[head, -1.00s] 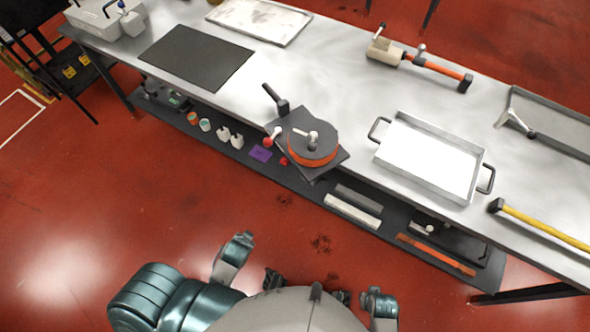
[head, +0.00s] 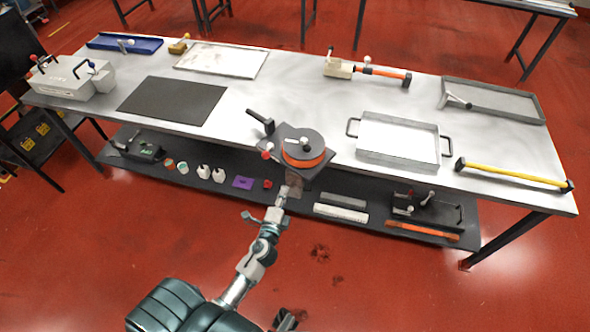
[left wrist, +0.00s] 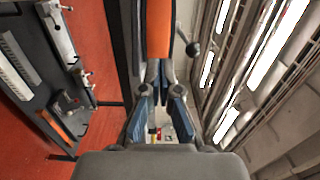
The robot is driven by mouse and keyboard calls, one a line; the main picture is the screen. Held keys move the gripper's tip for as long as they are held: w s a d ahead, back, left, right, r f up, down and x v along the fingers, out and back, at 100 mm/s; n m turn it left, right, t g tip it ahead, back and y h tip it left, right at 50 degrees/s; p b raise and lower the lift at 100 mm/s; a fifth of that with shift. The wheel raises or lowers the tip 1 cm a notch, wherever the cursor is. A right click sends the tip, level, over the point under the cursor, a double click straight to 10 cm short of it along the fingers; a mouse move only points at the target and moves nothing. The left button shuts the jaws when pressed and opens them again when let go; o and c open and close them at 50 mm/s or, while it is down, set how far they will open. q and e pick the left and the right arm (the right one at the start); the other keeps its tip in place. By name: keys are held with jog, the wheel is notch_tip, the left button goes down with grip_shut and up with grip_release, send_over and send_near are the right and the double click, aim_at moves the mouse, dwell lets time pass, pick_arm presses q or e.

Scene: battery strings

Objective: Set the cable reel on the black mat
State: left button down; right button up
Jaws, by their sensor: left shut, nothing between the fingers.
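The black mat (head: 174,101) lies flat and bare on the table to the left. My left gripper (head: 291,184) is just in front of and below the reel's base, shut and empty. In the left wrist view, the fingers (left wrist: 160,98) are near the reel's orange rim (left wrist: 158,30); I cannot tell if they touch.
A grey tray (head: 366,156) stands right of the reel, with a yellow-handled tool (head: 510,174) beyond it. A grey case (head: 72,80) stands left of the mat. The lower shelf (head: 205,195) holds small items. Bare tabletop lies between mat and reel.

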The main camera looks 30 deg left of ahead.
aim_at(293, 162)
pick_arm(q)
jog(key=x, duration=0.9)
jog(key=shift+w+a, duration=0.3)
jog(key=shift+w, duration=0.5)
jog(key=shift+a, duration=0.1)
